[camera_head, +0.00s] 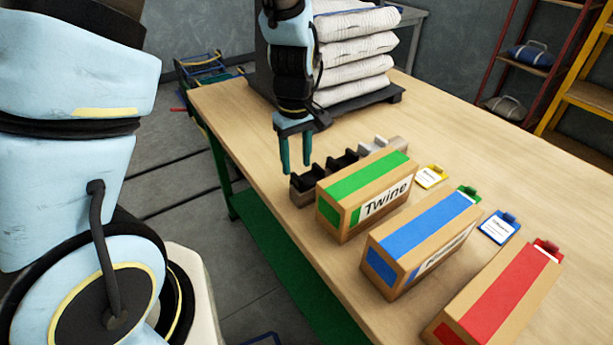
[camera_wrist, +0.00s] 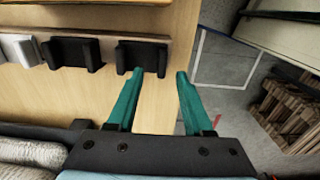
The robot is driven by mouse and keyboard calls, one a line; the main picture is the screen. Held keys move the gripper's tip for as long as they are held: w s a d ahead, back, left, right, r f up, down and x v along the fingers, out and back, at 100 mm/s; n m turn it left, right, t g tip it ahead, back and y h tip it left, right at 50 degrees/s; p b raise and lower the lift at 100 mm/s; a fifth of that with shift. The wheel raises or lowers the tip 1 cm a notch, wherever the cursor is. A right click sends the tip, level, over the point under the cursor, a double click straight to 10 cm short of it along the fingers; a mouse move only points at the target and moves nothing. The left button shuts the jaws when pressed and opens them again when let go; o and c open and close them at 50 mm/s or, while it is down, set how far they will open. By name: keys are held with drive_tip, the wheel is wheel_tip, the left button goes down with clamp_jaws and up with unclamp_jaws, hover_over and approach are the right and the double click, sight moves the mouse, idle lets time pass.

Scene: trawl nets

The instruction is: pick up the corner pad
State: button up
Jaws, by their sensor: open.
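Black angled pieces, which look like corner pads, sit in a row on a rack at the table's left edge. The nearest black pad (camera_head: 308,180) is at the row's near end; it also shows in the wrist view (camera_wrist: 153,56). A second black pad (camera_head: 342,162) is beside it, also in the wrist view (camera_wrist: 73,53). My gripper (camera_head: 296,167) points down, open and empty, by the near end of the row. In the wrist view my gripper (camera_wrist: 156,76) has one finger overlapping the end pad and the other past its outer side. Contact cannot be told.
A lighter grey piece (camera_wrist: 18,48) continues the row. Boxes with green (camera_head: 365,190), blue (camera_head: 420,245) and red (camera_head: 495,300) stripes stand to the right with tags beyond them. White sacks (camera_head: 355,55) are stacked behind. The table's right side (camera_head: 510,160) is clear.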

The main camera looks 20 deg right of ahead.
sight(295, 175)
drive_tip(key=shift+a+f+p, duration=0.15)
drive_tip(key=shift+f+p, duration=0.15)
drive_tip(key=shift+f, duration=1.35)
drive_tip(key=shift+c, duration=0.3)
clamp_jaws()
